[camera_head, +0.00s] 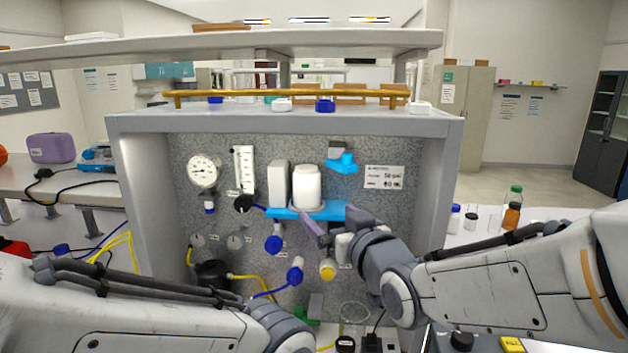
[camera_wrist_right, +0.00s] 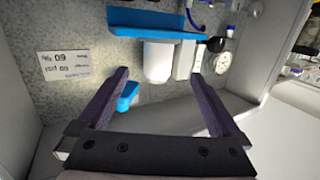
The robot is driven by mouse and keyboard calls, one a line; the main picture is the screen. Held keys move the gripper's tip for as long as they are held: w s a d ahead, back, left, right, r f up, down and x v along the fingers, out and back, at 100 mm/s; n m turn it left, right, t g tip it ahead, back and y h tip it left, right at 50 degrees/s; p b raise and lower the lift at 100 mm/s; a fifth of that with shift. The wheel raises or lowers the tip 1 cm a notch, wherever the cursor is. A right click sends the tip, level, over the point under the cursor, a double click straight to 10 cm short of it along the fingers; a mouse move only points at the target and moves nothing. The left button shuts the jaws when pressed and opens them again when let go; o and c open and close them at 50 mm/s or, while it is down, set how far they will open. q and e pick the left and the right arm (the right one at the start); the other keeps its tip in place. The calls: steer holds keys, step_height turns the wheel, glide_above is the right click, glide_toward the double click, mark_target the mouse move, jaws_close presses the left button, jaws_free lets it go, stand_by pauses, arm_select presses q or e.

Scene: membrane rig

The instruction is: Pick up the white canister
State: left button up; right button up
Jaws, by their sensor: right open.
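The white canister (camera_head: 307,187) stands upright on a blue shelf (camera_head: 283,212) fixed to the speckled back panel of the rig. It also shows, upside down, in the right wrist view (camera_wrist_right: 157,62). My right gripper (camera_head: 335,224) is open, in front of the shelf, low and slightly right of the canister in the head view. In the right wrist view its two fingers (camera_wrist_right: 158,75) point toward the canister, which lies beyond and between the tips, with nothing held. My left arm comes in at the lower left, but its gripper fingers do not show.
A white box (camera_head: 278,183) stands close to the canister's left. A gauge (camera_head: 203,170) and a flowmeter (camera_head: 243,169) hang farther left. A small blue holder (camera_head: 343,163) is at the upper right. Blue knobs and yellow tubing lie below the shelf. Grey side walls enclose the rig.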

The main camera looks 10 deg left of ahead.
mark_target(311, 179)
steer(key=shift+t, duration=0.4)
steer(key=w, duration=0.1)
steer(key=w+a+r+p, duration=0.1)
steer(key=w, duration=0.1)
steer(key=w+r+p, duration=0.1)
steer(key=shift+w+a+r, duration=0.2)
steer(key=shift+a+r, duration=0.05)
steer(key=shift+a, duration=0.1)
steer(key=shift+w+a+p, duration=0.3)
steer(key=shift+w, duration=0.2)
steer(key=p+x, duration=0.2)
steer(key=r+p+x, duration=0.1)
steer(key=p+x, duration=0.1)
steer(key=shift+w+a, duration=0.15)
steer(key=shift+w+a+f, duration=0.1)
steer(key=shift+w+a, duration=0.1)
steer(key=shift+w, duration=0.15)
steer(key=c, duration=1.4)
steer(key=shift+c, duration=0.8)
